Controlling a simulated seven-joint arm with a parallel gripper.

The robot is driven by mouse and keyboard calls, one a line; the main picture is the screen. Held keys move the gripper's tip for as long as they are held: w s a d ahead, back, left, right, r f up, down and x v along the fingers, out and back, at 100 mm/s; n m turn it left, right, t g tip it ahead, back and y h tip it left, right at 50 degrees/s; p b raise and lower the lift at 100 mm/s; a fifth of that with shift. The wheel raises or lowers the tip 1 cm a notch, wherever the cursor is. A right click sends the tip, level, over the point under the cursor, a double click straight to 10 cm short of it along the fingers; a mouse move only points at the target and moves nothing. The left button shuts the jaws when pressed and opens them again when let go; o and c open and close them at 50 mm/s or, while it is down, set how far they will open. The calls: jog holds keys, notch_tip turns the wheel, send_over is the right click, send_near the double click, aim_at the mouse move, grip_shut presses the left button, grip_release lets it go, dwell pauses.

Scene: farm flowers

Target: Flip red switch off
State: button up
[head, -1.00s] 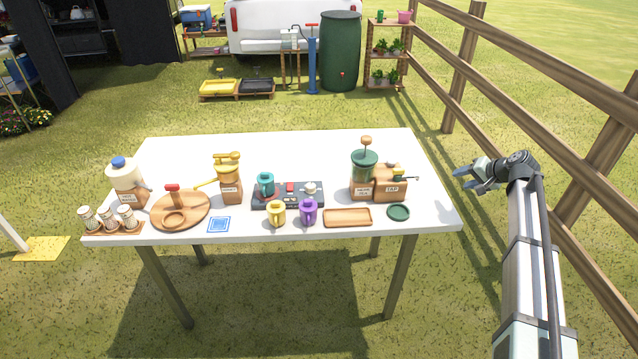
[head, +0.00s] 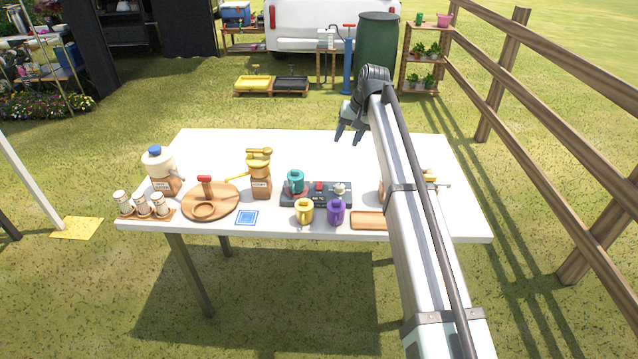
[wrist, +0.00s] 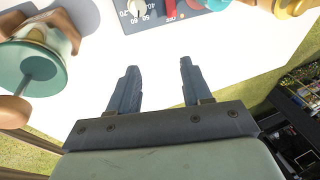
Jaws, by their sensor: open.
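The red switch (head: 319,187) stands on a dark control panel (head: 331,201) near the table's front middle. In the wrist view, the panel (wrist: 158,18) shows at the top edge with a white dial and the red switch (wrist: 171,14), partly cut off. My gripper (head: 348,138) is over the back part of the table, behind the panel and apart from it. Its two fingers (wrist: 158,68) are spread with nothing between them.
A yellow mug (head: 304,211) and a purple mug (head: 336,211) stand in front of the panel. A honey dispenser (head: 261,185) is to the left. A green-topped dispenser (wrist: 30,68) shows left in the wrist view; my arm mostly hides it in the head view. The table's back is clear.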

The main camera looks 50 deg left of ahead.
aim_at(319, 188)
jog(key=s+a+f+h, duration=0.3)
jog(key=s+a+h, duration=0.15)
jog(key=s, duration=0.25)
jog(key=shift+t+y, duration=0.35)
jog(key=shift+t, duration=0.05)
jog(key=f, duration=1.4)
jog(key=shift+s+a, duration=0.1)
jog(key=shift+a, duration=0.1)
grip_shut()
